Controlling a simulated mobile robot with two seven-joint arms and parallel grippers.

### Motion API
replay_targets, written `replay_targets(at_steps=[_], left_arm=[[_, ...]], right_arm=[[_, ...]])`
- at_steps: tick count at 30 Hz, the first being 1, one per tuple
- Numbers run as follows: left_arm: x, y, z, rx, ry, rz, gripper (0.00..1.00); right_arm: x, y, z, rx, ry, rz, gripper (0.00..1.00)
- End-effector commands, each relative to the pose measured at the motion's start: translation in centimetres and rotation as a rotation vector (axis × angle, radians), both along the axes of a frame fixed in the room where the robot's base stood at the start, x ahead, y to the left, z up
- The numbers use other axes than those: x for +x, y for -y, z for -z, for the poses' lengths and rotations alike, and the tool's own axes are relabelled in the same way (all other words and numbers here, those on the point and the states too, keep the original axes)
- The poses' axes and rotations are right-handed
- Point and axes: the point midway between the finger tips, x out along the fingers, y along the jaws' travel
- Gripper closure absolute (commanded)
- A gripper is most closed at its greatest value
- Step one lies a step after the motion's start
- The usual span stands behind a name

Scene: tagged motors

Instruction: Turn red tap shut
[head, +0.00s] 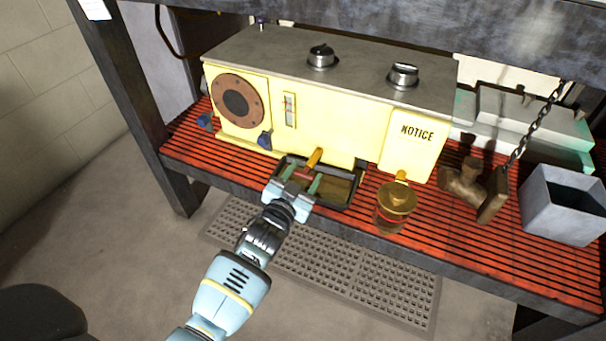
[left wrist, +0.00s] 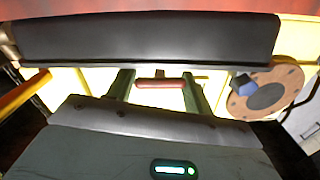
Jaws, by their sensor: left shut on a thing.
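The red tap handle shows as a short red bar (left wrist: 160,83) in the left wrist view, lying crosswise between the two green fingers of my left gripper (left wrist: 158,90). In the head view my left gripper (head: 300,178) reaches in from below to the front of the yellow machine (head: 335,125), over a dark tray. Its fingers are shut on the red handle, one at each end. The tap's body is mostly hidden in the head view. My right gripper is not in view.
An orange lever (head: 314,157) sticks out just beyond my gripper. The dark tray (head: 345,190) lies below it. Blue tap handles (head: 265,139) are to the left. A brass-lidded jar (head: 394,205), a brown valve (head: 470,187) and a grey bin (head: 563,205) stand to the right on the red slatted shelf.

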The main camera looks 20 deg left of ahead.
Motion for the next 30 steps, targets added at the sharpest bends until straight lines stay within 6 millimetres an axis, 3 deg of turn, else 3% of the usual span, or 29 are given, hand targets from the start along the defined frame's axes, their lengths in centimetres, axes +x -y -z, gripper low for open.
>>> replay_targets(at_steps=[5,6,10,20,30], left_arm=[[0.0,0.1,0.1,0.000,-0.001,0.002,0.72],[0.0,0.1,0.1,0.000,-0.001,0.002,0.46],[0.0,0.1,0.1,-0.001,-0.001,0.001,0.31],[-0.3,0.0,0.0,-0.002,-0.001,0.001,0.31],[-5.0,-0.1,-0.2,-0.003,-0.001,0.001,0.31]], right_arm=[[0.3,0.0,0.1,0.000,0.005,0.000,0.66],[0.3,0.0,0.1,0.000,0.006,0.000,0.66],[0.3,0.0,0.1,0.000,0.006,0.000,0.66],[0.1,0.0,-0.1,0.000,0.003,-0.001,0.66],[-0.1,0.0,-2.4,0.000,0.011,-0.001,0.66]])
